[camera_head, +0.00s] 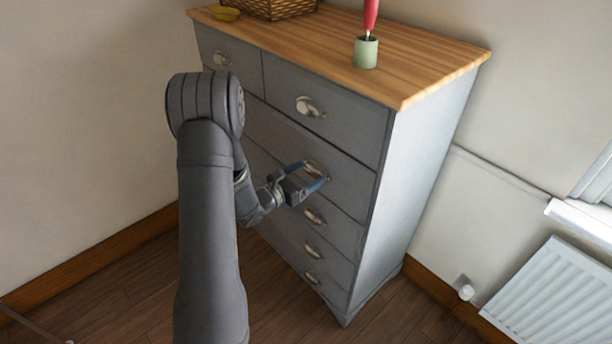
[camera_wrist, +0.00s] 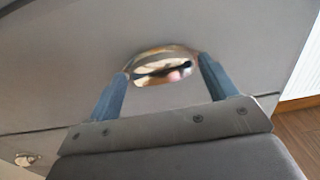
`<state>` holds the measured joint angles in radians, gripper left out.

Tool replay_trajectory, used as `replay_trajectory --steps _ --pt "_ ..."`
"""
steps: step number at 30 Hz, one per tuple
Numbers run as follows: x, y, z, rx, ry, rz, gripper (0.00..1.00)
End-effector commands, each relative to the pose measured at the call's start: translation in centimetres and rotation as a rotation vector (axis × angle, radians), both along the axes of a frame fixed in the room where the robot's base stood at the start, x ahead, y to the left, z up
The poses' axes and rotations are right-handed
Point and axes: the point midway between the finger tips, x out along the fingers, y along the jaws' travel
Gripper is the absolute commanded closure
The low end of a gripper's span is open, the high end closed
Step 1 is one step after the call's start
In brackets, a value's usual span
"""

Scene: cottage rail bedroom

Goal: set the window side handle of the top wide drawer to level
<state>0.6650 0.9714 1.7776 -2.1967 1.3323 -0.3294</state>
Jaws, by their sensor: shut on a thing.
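The window side handle (camera_head: 315,168) of the top wide drawer (camera_head: 345,181) is a shiny metal cup pull on the grey front. In the wrist view the handle (camera_wrist: 160,65) lies between the two blue fingers, near their tips. My gripper (camera_head: 313,173) is shut on it, one finger at each end; the fingertips also show in the wrist view (camera_wrist: 162,66). The handle runs roughly along the drawer's slope in both views; I cannot tell its exact tilt. The fingers partly cover its ends. The drawer looks closed.
A smaller drawer with its own cup handle (camera_head: 310,107) is above, and lower drawers have more handles (camera_head: 314,216). A green cup (camera_head: 365,52) with a red-handled tool and a basket (camera_head: 270,8) stand on the wooden top (camera_head: 430,60). A radiator (camera_head: 550,295) is at right.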

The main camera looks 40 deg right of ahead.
Motion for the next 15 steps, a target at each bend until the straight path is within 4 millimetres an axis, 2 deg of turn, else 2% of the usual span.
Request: replay_trajectory --steps 3,4,5,6,15 --pt "0.01 0.03 0.02 -0.001 0.005 0.001 0.63" --pt "0.01 0.03 0.03 -0.001 0.005 0.001 0.2" --pt "0.02 0.03 0.03 -0.001 0.005 0.001 0.14" --pt "0.01 0.03 0.02 -0.001 0.004 0.001 0.11" --pt "0.04 0.23 0.02 0.0 0.002 0.002 0.11"
